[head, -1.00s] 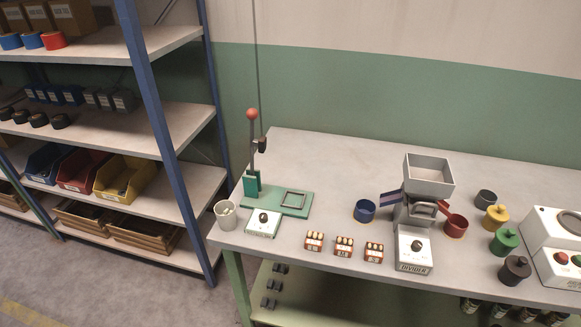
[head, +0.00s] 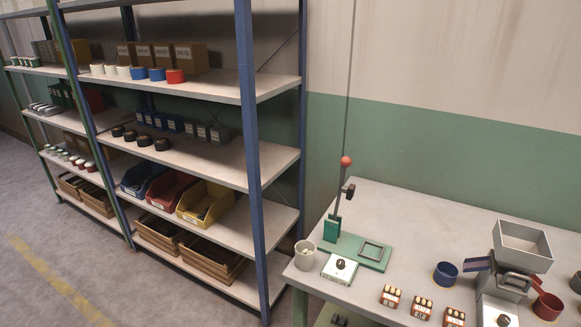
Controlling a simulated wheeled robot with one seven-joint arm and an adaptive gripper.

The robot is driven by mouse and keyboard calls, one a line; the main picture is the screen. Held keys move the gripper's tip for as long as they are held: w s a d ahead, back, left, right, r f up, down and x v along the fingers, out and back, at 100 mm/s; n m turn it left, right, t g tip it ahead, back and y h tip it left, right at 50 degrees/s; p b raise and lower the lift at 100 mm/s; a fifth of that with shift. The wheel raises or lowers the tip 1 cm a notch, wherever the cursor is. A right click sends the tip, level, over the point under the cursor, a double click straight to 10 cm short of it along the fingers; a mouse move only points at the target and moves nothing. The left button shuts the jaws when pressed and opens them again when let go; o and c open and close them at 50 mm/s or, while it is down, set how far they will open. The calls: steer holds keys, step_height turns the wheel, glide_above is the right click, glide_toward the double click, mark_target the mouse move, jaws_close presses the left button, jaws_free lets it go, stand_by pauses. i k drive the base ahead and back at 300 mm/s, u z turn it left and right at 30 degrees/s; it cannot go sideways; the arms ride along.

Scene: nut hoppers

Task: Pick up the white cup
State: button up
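A few small white cups (head: 110,70) stand in a row on the upper shelf of the rack, left of blue cups (head: 157,74) and a red cup (head: 175,76). A larger off-white cup (head: 305,256) with small pale pieces in it stands at the left corner of the workbench, beside a green-based lever press. I cannot tell from the view which of these is the task's white cup. My gripper is not in view.
The workbench (head: 357,290) holds a lever press (head: 350,247), small red-brown blocks, a grey hopper (head: 522,245), a blue cup (head: 446,273) and a red cup (head: 547,305). The rack (head: 250,150) has blue uprights and bins. Open floor (head: 60,250) lies at the left.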

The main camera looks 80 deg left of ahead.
mark_target(304, 263)
steer(key=k, duration=1)
steer(key=u, duration=1.85)
